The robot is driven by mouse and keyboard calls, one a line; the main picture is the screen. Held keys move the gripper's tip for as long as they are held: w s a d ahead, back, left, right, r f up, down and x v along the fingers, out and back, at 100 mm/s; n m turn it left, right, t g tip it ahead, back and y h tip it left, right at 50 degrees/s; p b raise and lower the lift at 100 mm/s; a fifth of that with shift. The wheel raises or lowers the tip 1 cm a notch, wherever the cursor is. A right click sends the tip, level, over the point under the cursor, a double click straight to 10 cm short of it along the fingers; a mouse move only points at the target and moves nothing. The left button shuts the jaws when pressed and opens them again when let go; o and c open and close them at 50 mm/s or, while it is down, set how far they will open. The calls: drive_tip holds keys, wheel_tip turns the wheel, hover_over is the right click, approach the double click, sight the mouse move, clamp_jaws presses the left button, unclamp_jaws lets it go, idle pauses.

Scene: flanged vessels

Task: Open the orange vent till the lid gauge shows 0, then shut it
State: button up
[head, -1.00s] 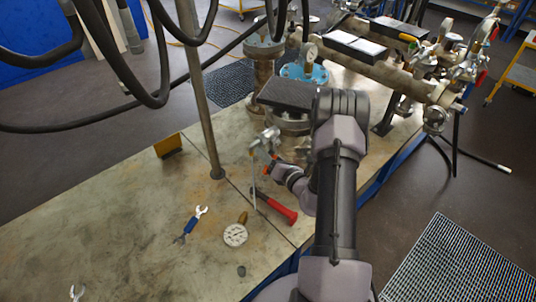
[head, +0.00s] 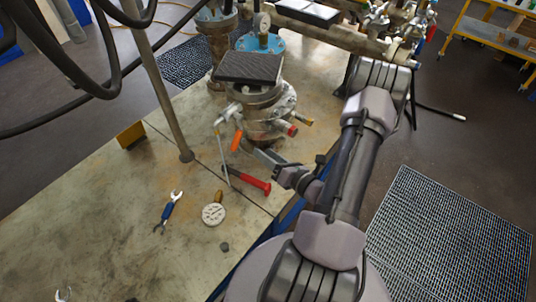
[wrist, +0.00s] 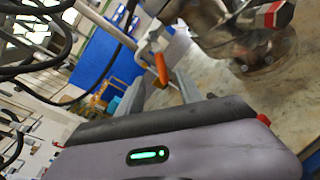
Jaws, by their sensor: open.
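The orange vent handle (head: 237,141) sits low on the front left of the near metal vessel (head: 262,112), beside a thin upright rod. The handle also shows in the wrist view (wrist: 161,68), just beyond and between my fingertips. My gripper (head: 262,157) is open and empty, just right of the handle in the head view; its two fingers also show in the wrist view (wrist: 160,84). A dark flat slab (head: 250,67) covers the vessel's top. A round gauge (head: 264,22) stands on the blue lid (head: 259,43) behind; its reading is too small to tell.
A loose gauge (head: 213,214), a red-handled tool (head: 248,179) and a blue-handled wrench (head: 168,210) lie on the bench (head: 110,225). A post (head: 165,90) and black hoses (head: 95,85) stand left of the vessel. The front left bench is mostly clear.

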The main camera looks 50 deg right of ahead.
sight(238, 133)
drive_tip(key=shift+s, duration=0.25)
drive_tip(key=shift+c, duration=0.9)
drive_tip(key=f+n+b, duration=0.1)
drive_tip(key=n, duration=0.1)
drive_tip(key=d+f+n+b, duration=0.1)
drive_tip(key=n, duration=0.1)
drive_tip(key=w+f+n+b, duration=0.1)
drive_tip(key=n, duration=0.1)
drive_tip(key=shift+d+f, duration=0.15)
drive_tip(key=shift+f, duration=0.05)
drive_tip(key=c, duration=0.7)
drive_tip(key=d+f+n+b, duration=0.1)
drive_tip(key=n, duration=0.2)
drive_tip(key=w+f+n+b, duration=0.1)
drive_tip(key=n, duration=0.3)
drive_tip(key=w+d+f+n+b, duration=0.1)
drive_tip(key=n, duration=0.3)
drive_tip(key=shift+w+d+f+y+b, duration=0.1)
drive_tip(key=shift+d+f+y+b, duration=0.2)
drive_tip(key=shift+b, duration=0.1)
clamp_jaws()
drive_tip(key=w+a+r+n+b, duration=0.1)
drive_tip(key=w+a+b, duration=0.1)
drive_tip(key=w, duration=0.7)
drive_tip(key=shift+a+r+n, duration=0.25)
drive_tip(key=shift+r+n, duration=0.05)
drive_tip(key=shift+r, duration=0.1)
